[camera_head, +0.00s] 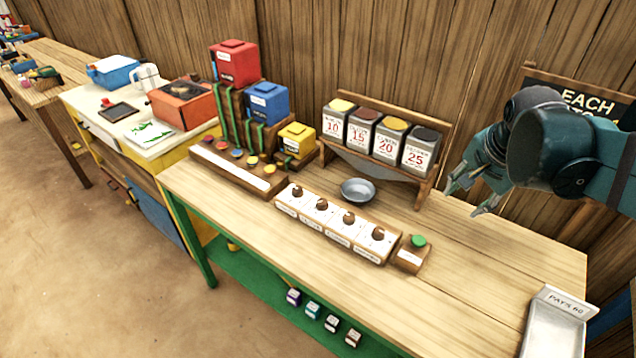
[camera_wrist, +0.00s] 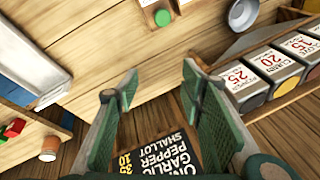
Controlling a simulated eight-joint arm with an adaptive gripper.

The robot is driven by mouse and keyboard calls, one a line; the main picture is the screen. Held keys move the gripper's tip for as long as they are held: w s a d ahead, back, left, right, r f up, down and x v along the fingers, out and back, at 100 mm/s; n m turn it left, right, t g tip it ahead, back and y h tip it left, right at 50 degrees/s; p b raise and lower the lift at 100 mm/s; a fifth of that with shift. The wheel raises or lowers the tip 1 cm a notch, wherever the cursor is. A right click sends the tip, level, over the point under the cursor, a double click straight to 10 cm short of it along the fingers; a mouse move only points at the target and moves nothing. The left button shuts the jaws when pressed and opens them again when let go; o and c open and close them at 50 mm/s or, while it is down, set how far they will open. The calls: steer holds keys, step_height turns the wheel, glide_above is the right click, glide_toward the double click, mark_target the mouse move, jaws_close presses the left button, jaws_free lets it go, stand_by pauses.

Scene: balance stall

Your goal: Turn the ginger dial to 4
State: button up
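A row of several dials with brown knobs on white plates stands on a wooden block (camera_head: 330,230) at the table's front middle. The leftmost dial (camera_head: 297,193) has a small label that I cannot read surely, so I cannot confirm which is the ginger dial or its setting. My gripper (camera_head: 468,198) is open and empty above the table's right side, right of the dials and well apart from them. In the wrist view its two fingers (camera_wrist: 160,78) are spread, with nothing between them but table edge and wall.
A green button (camera_head: 418,241) sits right of the dials; it also shows in the wrist view (camera_wrist: 162,17). A metal bowl (camera_head: 357,190) stands behind them, before a rack of canisters (camera_head: 388,140). A metal pay tray (camera_head: 553,325) is at the right. Table between button and tray is clear.

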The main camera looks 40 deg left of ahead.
steer(key=w+a+m+p, duration=0.2)
steer(key=w+a+p, duration=0.1)
steer(key=a, duration=1)
steer(key=m+g+h+p, duration=0.1)
steer(key=m+g+p, duration=0.25)
steer(key=p, duration=0.45)
glide_above(298, 189)
steer(key=shift+m+t, duration=0.25)
steer(key=shift+m, duration=0.1)
steer(key=f, duration=1.4)
steer(key=shift+s+d, duration=0.15)
steer(key=shift+d, duration=0.2)
steer(key=shift+s+a+f, duration=0.15)
steer(key=shift+a, duration=0.1)
steer(key=shift+f, duration=0.1)
steer(key=shift+w+a+f, duration=0.1)
steer(key=shift+w+f, duration=0.05)
steer(key=shift+f, duration=1.75)
steer(key=shift+w+a+f, duration=0.1)
steer(key=shift+f, duration=1.8)
